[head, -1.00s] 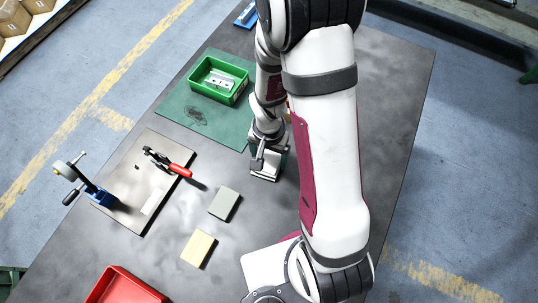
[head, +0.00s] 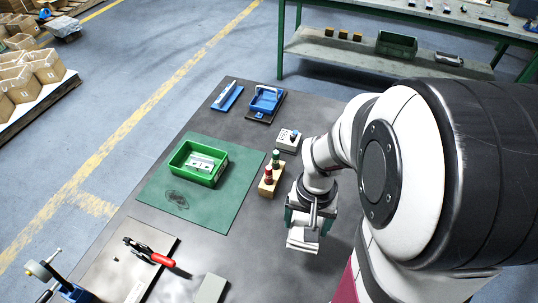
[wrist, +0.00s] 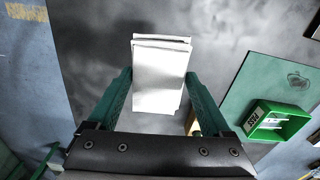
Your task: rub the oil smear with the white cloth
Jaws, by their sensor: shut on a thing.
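The white cloth (head: 302,241) is a folded pad between the fingers of my gripper (head: 308,222). In the wrist view the cloth (wrist: 160,72) sits between the two green fingers of my gripper (wrist: 158,88), which are shut on it. I cannot tell its exact height above the table. The oil smear (head: 176,200) is a dark ring-like patch on the green mat (head: 222,215), left of my gripper. It also shows in the wrist view (wrist: 298,80), at the right.
A green bin (head: 199,163) with metal parts stands on the mat behind the smear. A wooden block (head: 270,182) with red and green-topped pieces stands between mat and gripper. A red-handled clamp (head: 150,252) and a grey block (head: 210,289) are in front.

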